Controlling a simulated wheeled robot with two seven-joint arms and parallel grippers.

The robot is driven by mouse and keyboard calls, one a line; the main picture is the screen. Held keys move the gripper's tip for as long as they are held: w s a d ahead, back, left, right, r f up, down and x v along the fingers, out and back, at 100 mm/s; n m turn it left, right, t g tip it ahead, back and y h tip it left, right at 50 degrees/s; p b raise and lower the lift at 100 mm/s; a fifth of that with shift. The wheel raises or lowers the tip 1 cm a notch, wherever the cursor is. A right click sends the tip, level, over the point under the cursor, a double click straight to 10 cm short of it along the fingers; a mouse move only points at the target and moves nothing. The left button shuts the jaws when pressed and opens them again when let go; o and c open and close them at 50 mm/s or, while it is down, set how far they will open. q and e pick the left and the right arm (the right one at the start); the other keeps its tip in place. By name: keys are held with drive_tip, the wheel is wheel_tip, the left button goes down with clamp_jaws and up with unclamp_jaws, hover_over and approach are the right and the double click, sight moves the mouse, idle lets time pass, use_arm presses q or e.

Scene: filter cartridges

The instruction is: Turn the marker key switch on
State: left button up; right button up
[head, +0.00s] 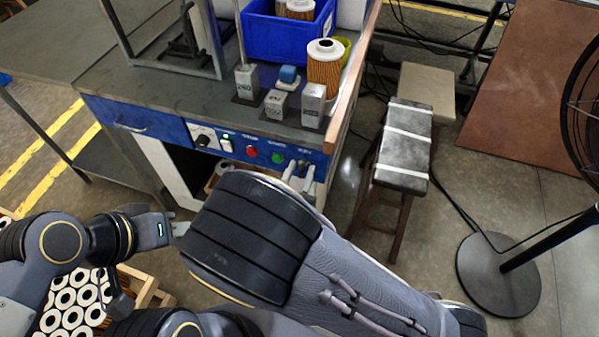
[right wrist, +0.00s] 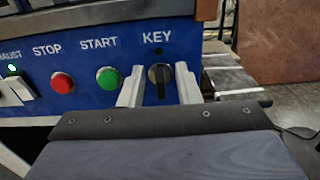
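The key switch (right wrist: 160,76) is a black rotary knob under the white word KEY on the blue panel. Its grip bar looks about upright. A small dark dot (right wrist: 159,51) above it shows no light. My right gripper (right wrist: 159,88) is open, with one pale finger on each side of the knob. I cannot tell whether either finger touches it. In the head view the right gripper (head: 299,180) is in front of the panel's right end, partly hidden by my arm. My left gripper (head: 177,229) is low at the left, away from the panel; its fingers are mostly hidden.
A green START button (right wrist: 109,79), a red STOP button (right wrist: 62,82) and a rocker switch (right wrist: 15,89) with a lit green lamp are left of the key. Metal blocks and a filter cartridge (head: 325,70) stand on the bench above. A stool (head: 404,145) stands to the right.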

clamp_jaws()
drive_tip(key=shift+d+f+m+b, duration=0.1)
drive_tip(key=shift+f+m+b, duration=0.15)
drive_tip(key=shift+m+b, duration=0.85)
drive_tip(key=shift+s+d+f+m+b, duration=0.1)
drive_tip(key=shift+d+f+m+b, duration=0.05)
drive_tip(key=shift+m+b, duration=2.95)
drive_tip(key=shift+s+d+f+m+b, duration=0.15)
drive_tip(key=shift+m+b, duration=2)
drive_tip(key=shift+b, duration=1.8)
drive_tip(key=shift+d+f+m+b, duration=0.15)
drive_tip(key=shift+m+b, duration=2.5)
drive_tip(key=shift+b, duration=0.9)
unclamp_jaws()
